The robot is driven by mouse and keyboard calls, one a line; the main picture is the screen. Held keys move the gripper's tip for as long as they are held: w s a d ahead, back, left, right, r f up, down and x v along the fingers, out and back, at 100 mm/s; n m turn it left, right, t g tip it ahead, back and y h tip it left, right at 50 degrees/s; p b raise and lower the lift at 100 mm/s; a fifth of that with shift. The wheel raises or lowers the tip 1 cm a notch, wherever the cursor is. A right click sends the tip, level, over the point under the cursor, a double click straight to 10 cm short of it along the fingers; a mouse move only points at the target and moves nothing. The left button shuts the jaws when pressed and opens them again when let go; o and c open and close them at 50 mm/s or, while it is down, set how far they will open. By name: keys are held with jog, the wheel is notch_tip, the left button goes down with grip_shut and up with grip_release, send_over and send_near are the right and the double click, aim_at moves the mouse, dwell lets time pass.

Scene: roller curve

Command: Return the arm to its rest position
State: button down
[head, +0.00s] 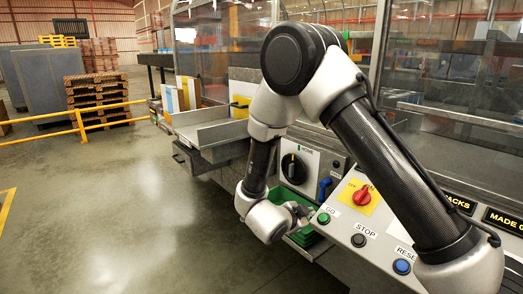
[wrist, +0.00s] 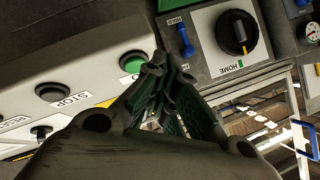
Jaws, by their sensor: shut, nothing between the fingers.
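My arm bends in an arch across the right half of the head view. Its end hangs low in front of the machine's panels, with my gripper (head: 303,214) near the green GO button (head: 323,218). In the wrist view my gripper (wrist: 158,72) has its dark fingers drawn together at the tips, with nothing between them. The fingertips appear beside the GO button (wrist: 132,63) there; I cannot tell whether they touch anything.
The sloped panel carries a red switch (head: 362,196), a STOP button (head: 358,240) and a blue RESET button (head: 401,266). A black HOME dial (head: 294,168) is behind my arm. A green bin (head: 305,236) sits below. Open floor (head: 110,210) lies left.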

jog(key=s+a+f+n+g+y, duration=0.2)
jog(key=a+f+n+y, duration=0.3)
jog(key=a+n+y, duration=0.3)
jog(key=s+a+r+n+g+y, duration=0.1)
jog(key=s+r+n+g+y, duration=0.2)
jog(key=s+r+n+g, duration=0.35)
jog(key=s+d+r+t+h, duration=0.1)
jog(key=s+d+r, duration=0.5)
jog(key=d+r, duration=0.2)
jog(key=s+d+r+t+h, duration=0.1)
jog(key=s+d+r, duration=0.5)
jog(key=d+r, duration=0.2)
jog(key=s+d+r+n+t+h, duration=0.1)
jog(key=s+d+r, duration=0.5)
jog(key=d+r, duration=0.3)
jog(key=shift+d, duration=1.25)
